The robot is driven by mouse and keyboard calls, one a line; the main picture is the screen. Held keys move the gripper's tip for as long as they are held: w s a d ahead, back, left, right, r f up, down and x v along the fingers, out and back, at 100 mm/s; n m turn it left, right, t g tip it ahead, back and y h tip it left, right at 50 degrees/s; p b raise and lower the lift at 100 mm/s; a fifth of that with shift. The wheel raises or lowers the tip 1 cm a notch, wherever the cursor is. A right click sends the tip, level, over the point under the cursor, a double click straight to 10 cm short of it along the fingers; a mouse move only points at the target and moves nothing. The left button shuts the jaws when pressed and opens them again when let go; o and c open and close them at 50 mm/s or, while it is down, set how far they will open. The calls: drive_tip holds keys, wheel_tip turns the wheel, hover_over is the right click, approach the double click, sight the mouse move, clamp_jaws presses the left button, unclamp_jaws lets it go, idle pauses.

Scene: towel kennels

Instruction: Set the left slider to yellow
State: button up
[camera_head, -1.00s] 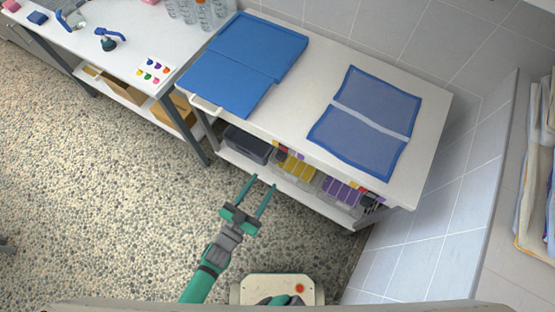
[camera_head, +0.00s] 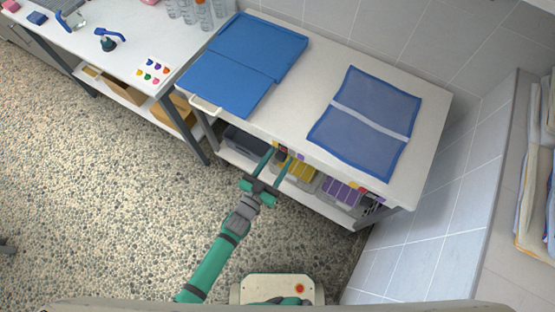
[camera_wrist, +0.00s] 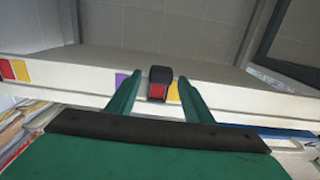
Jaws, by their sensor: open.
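The left slider's colour strip (camera_head: 290,149) is on the front edge of the white counter, above a bin with yellow contents. My gripper (camera_head: 278,156) is open in front of that edge, its fingertips close to the strip. In the wrist view, a black knob (camera_wrist: 161,75) stands between the open fingers (camera_wrist: 160,84). Red shows just below the knob. A purple patch (camera_wrist: 121,80) shows left of it, partly behind the left finger, and a yellow patch (camera_wrist: 173,71) shows right of it. I cannot tell whether the fingers touch the knob.
A second colour strip (camera_head: 365,189) is further right on the same edge. Blue towels (camera_head: 240,60) and a blue-bordered panel (camera_head: 352,140) lie on the counter. Bins sit on the shelf below. A colour-dot card (camera_head: 154,71) lies on the left table. The pebbled floor is clear.

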clamp_jaws()
drive_tip(key=shift+w+a, duration=0.45)
drive_tip(key=shift+a, duration=0.4)
drive_tip(key=shift+w+a, duration=0.45)
drive_tip(key=shift+a, duration=0.4)
unclamp_jaws()
drive_tip(key=shift+d, duration=0.1)
drive_tip(key=v, duration=1)
drive_tip(key=shift+s+a, duration=0.2)
drive_tip(key=shift+s, duration=0.15)
